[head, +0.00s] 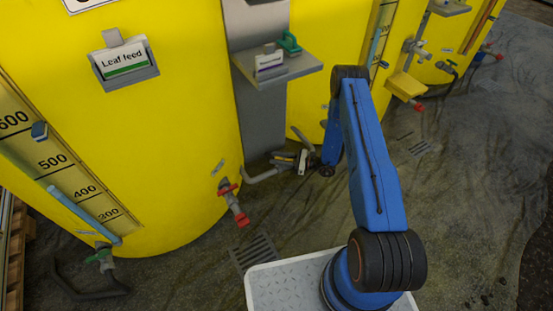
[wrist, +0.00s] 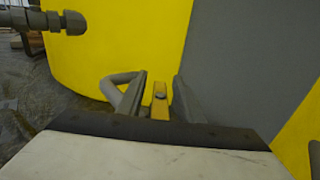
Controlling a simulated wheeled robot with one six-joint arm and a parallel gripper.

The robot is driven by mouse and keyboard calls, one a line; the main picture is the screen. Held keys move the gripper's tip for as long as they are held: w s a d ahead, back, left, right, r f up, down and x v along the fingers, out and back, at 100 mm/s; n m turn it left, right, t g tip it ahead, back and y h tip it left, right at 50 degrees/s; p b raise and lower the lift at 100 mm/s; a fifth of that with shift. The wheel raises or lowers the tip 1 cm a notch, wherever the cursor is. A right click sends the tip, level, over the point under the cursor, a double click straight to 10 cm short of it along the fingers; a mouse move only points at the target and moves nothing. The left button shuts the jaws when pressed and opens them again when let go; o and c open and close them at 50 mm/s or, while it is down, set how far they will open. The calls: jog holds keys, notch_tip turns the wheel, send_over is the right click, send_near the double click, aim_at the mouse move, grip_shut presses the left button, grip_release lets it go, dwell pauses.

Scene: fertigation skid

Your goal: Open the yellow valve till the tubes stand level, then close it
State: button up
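The yellow valve handle (wrist: 160,100) stands between the two fingers of my gripper (wrist: 160,97) in the wrist view. The fingers are apart, with a visible gap on each side of the handle. In the head view my gripper (head: 305,160) is low between two yellow tanks, at the pipe, and largely hides the valve. The left tank's sight tube (head: 85,215) shows blue a little above the 400 mark. The second tank's sight tube (head: 376,48) also shows blue, but its marks are too small to read.
The left tank (head: 190,100) carries a "Leaf feed" sign (head: 125,60) and a red-handled outlet (head: 233,203). A grey shelf (head: 285,68) with a green item juts out above the pipe (head: 262,175). A floor drain (head: 254,252) lies in front.

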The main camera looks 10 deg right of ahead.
jog(key=shift+w+a, duration=0.1)
jog(key=shift+a, duration=0.1)
grip_shut()
jog(key=shift+n+g+y, duration=0.3)
jog(key=shift+n+g, duration=0.1)
jog(key=shift+g, duration=0.2)
jog(key=n+g, duration=0.1)
jog(key=g, duration=0.1)
jog(key=s+n+g+y, duration=0.1)
jog(key=n+g, duration=0.1)
jog(key=g, duration=0.1)
jog(key=shift+s+a, duration=0.15)
jog(key=shift+s+n+g, duration=0.3)
jog(key=shift+n+g, duration=0.55)
jog(key=shift+g, duration=0.4)
jog(key=shift+s+n+g, duration=0.25)
jog(key=shift+n+g, duration=0.6)
jog(key=shift+g, duration=0.4)
